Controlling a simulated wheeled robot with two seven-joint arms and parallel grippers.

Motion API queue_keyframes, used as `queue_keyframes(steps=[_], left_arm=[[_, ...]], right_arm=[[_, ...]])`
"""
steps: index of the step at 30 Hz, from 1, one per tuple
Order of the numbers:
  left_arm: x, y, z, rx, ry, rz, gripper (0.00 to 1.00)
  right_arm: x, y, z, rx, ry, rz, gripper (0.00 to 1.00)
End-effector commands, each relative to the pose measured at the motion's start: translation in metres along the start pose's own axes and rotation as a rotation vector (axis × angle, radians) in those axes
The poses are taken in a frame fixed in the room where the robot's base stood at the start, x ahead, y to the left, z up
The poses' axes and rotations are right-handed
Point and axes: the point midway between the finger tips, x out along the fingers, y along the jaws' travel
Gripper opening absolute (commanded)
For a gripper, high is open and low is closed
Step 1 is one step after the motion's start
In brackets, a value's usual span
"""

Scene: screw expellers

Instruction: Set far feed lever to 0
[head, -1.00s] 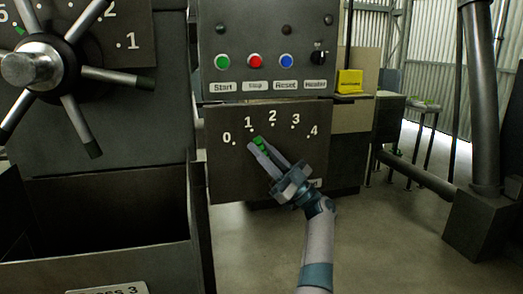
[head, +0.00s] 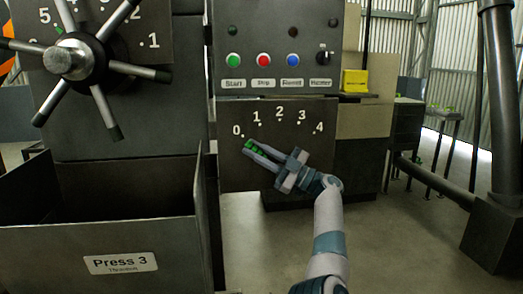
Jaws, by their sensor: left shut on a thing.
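The feed lever with a green tip (head: 251,144) is on the dark dial plate (head: 321,151) marked 0 to 4, below the button panel. The lever's tip lies close to the 0 mark (head: 237,129), just below and right of its dot. My left gripper (head: 250,149) is shut on the lever's green end, with a finger on each side of it. The gripper body hides the lever's pivot and the lower middle of the plate. My right gripper is not in view.
The button panel (head: 277,45) is directly above the dial plate. A spoked handwheel (head: 72,60) projects at the upper left. An open bin labelled Press 3 (head: 120,264) stands at the lower left, its side wall near the plate. Open floor lies at the right.

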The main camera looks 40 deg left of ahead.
Motion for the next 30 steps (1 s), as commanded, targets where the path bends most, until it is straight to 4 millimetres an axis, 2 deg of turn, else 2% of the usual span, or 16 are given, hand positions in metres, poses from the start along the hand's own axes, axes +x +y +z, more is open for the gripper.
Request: queue_keyframes(steps=[8,9,22,26,30], left_arm=[[0.000,-0.002,0.002,-0.005,-0.007,-0.008,0.00],[0.000,-0.002,0.002,-0.005,-0.007,-0.008,0.24],[-0.003,-0.001,0.001,-0.004,-0.006,-0.006,0.25],[-0.012,-0.001,0.002,-0.004,-0.006,-0.006,0.25],[-0.030,-0.001,0.002,-0.004,-0.008,-0.005,0.25]], right_arm=[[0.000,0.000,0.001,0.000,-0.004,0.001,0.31],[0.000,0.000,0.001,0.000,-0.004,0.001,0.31],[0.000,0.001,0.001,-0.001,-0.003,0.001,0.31],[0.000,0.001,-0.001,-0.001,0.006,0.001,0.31],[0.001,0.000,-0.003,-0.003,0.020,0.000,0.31]])
